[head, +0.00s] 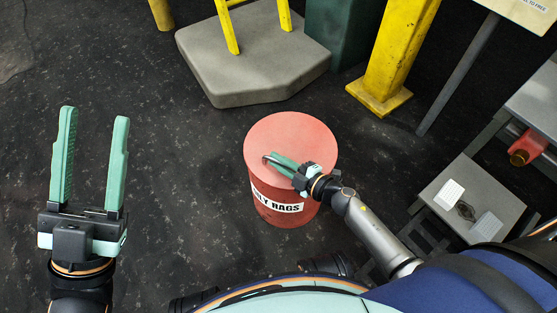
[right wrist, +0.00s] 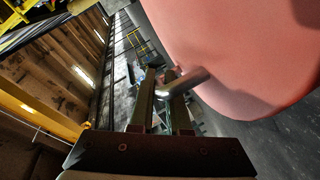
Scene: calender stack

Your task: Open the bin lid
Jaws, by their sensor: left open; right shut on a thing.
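The red bin (head: 262,203) stands upright on the floor with a label reading "OILY RAGS", its first letters partly hidden. Its round red lid (head: 291,132) lies on top and looks closed. My right gripper (head: 272,160) is over the lid, shut on the small metal lid handle (head: 266,158). In the right wrist view the lid (right wrist: 240,50) fills the upper right, and the metal handle (right wrist: 190,82) passes between the fingers (right wrist: 168,85). My left gripper (head: 94,115) is open and empty, raised at the left, well apart from the bin.
A grey platform (head: 215,75) with yellow legs stands behind the bin. A yellow post (head: 395,60) is at the back right. The dark floor left of the bin is clear.

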